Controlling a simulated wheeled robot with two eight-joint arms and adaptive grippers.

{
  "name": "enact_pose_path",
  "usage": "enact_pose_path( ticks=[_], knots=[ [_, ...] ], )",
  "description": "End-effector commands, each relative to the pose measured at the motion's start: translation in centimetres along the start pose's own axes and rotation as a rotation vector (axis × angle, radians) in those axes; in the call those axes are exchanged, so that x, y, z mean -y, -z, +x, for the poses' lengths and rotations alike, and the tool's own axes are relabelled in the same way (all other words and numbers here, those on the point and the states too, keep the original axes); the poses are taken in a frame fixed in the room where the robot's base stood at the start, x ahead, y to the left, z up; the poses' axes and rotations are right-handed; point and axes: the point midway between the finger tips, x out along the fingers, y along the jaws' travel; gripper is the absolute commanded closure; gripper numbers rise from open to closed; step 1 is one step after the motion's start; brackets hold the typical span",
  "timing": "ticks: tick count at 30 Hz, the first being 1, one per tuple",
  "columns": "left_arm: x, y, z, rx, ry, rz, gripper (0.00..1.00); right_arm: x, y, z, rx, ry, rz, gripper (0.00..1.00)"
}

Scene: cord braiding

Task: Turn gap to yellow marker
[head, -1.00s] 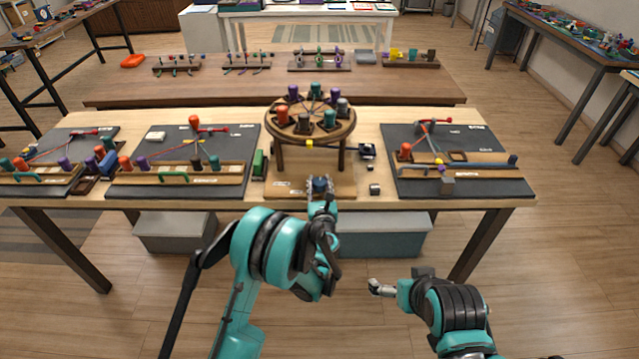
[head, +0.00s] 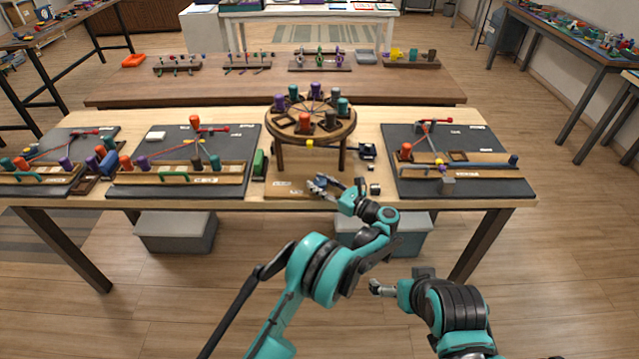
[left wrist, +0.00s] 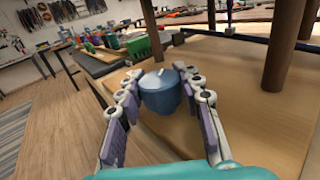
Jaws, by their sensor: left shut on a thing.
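The round wooden disk (head: 312,109) stands on legs at the table's middle and carries several coloured bobbins around its rim. Its empty slot, the gap (head: 284,122), is at the front left. My left gripper (head: 321,187) is at the stand's base, shut on the blue knob (left wrist: 160,93), with a finger on each side. My right gripper (head: 378,288) is low in front of the table; its fingers are too small to read.
Dark boards with cords and bobbins lie at left (head: 160,145) and right (head: 470,145). A green block (head: 259,164) is left of the stand, small dark parts (head: 367,151) right of it. Grey bins (head: 176,232) are under the table.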

Motion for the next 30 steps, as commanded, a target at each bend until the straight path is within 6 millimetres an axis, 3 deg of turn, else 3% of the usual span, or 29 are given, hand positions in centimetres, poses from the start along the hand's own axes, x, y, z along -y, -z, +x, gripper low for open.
enact_pose_path(
  ticks=[21, 22, 24, 30],
  knots=[
    [0.02, -0.02, 0.06, 0.000, -0.076, 0.000, 0.94, 0.00, 0.00, 0.00, 0.000, 0.000, 0.000, 0.00],
    [0.02, -0.02, 0.06, 0.000, -0.076, 0.000, 0.60, 0.00, 0.00, 0.00, 0.000, 0.000, 0.000, 0.00],
    [0.01, -0.02, 0.06, 0.000, -0.076, 0.000, 0.42, 0.00, 0.00, 0.00, 0.000, 0.000, 0.000, 0.00],
    [0.00, 0.00, 0.05, 0.000, -0.077, 0.000, 0.42, 0.00, 0.00, 0.00, 0.000, 0.000, 0.000, 0.00]
  ],
)
